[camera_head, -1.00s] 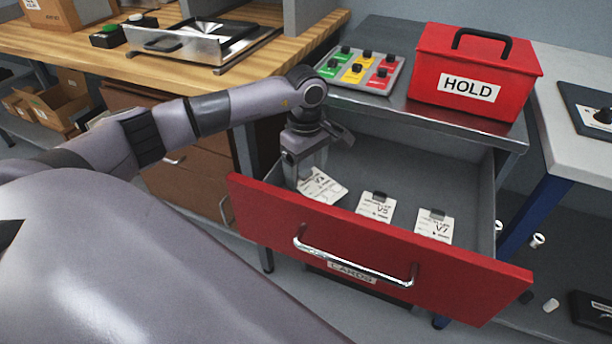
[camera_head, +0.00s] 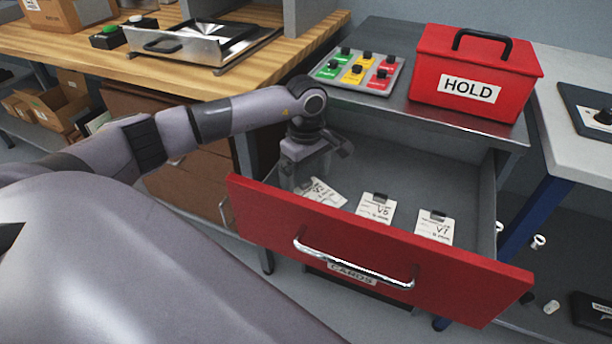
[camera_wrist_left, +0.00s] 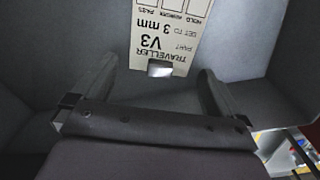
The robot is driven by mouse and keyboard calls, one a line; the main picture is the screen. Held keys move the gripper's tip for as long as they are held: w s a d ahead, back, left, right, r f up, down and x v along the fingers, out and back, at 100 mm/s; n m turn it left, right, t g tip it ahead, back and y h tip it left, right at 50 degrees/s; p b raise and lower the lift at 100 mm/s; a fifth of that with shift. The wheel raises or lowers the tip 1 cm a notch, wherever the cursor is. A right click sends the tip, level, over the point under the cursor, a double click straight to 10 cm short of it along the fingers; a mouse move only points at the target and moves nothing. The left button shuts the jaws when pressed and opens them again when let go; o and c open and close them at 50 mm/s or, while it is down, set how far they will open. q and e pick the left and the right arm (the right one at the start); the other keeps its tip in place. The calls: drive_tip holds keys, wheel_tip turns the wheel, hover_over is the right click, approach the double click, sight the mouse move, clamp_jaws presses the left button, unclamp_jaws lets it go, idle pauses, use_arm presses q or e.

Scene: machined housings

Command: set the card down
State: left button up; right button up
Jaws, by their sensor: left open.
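The V3 traveller card (camera_head: 325,192) lies at the left end of the open red-fronted drawer (camera_head: 375,245). In the left wrist view the card (camera_wrist_left: 165,35) shows its printed face, reading V3 and 3 mm, with a small pale block at its near edge. My left gripper (camera_head: 305,175) is over the drawer's left end, just behind the card. Its two fingers (camera_wrist_left: 155,85) are spread apart with nothing between them, and the card is beyond them. The gripper hides part of the card in the head view. My right gripper is not in view.
Two more cards, V5 (camera_head: 376,208) and V7 (camera_head: 434,227), lie to the right in the drawer. A red HOLD box (camera_head: 475,75) and a button panel (camera_head: 360,70) stand on the top above. The drawer's front wall and sides are close to the gripper.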

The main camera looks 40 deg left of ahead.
use_arm(q)
wheel_tip(320, 180, up, 11)
drive_tip(key=p, duration=0.1)
drive_tip(key=shift+r, duration=0.15)
idle(0.5)
